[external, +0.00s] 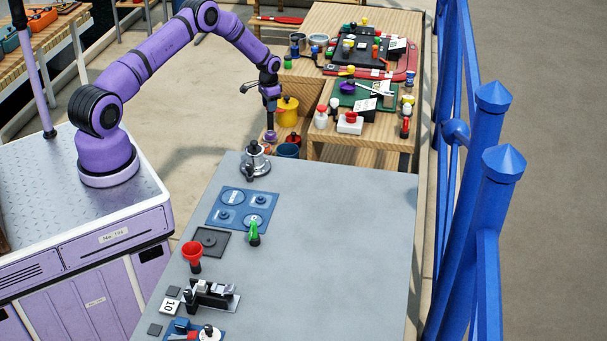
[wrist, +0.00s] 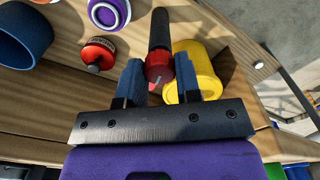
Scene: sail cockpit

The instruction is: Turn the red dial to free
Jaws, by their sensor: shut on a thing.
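My gripper (external: 270,104) is over the far wooden bench, at the end of my purple arm. In the wrist view its two blue fingers (wrist: 158,78) are shut on a red hub with a white mark, which I take to be the red dial (wrist: 157,66). The fingers hide the sides of the hub. I cannot read any "free" label or tell which position the dial is in.
A yellow cup (wrist: 195,70) stands close beside the right finger. A red disc with a black knob (wrist: 97,53), a purple ring (wrist: 108,10) and a blue cup (wrist: 22,38) are to the left. Boards with small parts crowd the bench; a blue railing (external: 495,200) runs along the right.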

